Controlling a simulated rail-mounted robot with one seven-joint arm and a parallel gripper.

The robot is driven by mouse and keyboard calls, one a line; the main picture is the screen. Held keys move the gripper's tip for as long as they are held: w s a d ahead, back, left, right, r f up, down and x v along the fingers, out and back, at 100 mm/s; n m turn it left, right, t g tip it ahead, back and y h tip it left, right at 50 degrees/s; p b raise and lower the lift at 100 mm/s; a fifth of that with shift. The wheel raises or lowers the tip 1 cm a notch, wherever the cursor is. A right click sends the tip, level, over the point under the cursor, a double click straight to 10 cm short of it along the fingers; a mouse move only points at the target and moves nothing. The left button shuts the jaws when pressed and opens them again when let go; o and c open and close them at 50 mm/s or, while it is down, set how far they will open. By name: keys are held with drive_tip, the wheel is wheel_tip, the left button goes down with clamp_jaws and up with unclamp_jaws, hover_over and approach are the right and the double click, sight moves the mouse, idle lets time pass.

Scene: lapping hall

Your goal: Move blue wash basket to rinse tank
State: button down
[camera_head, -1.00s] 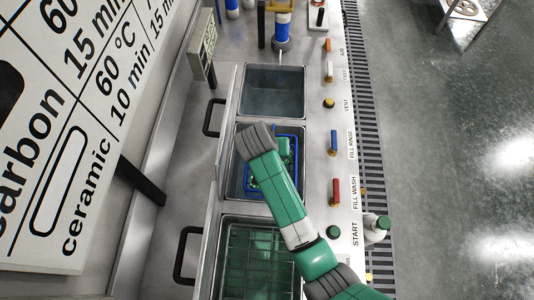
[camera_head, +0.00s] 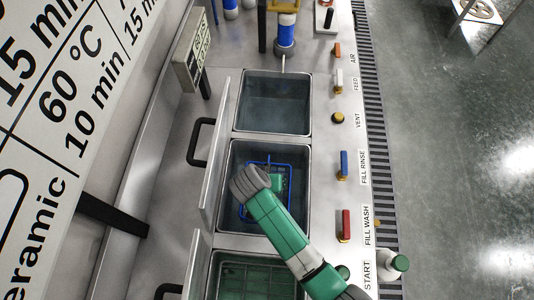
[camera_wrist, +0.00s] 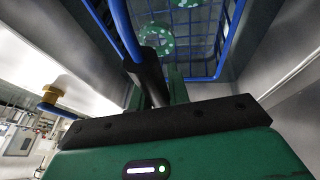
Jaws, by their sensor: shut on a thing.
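The blue wash basket (camera_head: 290,170) is inside the middle tank (camera_head: 307,215), with its rim below the tank's top edge. In the wrist view, the blue wire basket (camera_wrist: 232,30) shows with a green speckled disc (camera_wrist: 157,36) in it. My gripper (camera_wrist: 150,82) is shut on the basket's blue handle (camera_wrist: 122,28) and is down in the tank with it. In the head view, my arm covers part of the basket and hides the fingertips. Whether the basket touches the tank floor cannot be told. No label on the tanks themselves reads as rinse.
A tank (camera_head: 274,103) above in the picture holds no basket. Raised lids stand along the tanks' left sides. A panel to the right carries a blue lever (camera_head: 343,165) and a red lever (camera_head: 345,225).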

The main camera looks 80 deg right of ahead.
drive_tip(key=shift+f+b, duration=1)
drive_tip(key=shift+f, duration=2.9)
drive_tip(key=shift+f, duration=0.2)
drive_tip(key=c, duration=1.3)
unclamp_jaws()
drive_tip(key=shift+c, duration=0.2)
drive_tip(key=p+v, duration=0.3)
drive_tip(key=v, duration=0.9)
drive_tip(key=shift+r, duration=0.2)
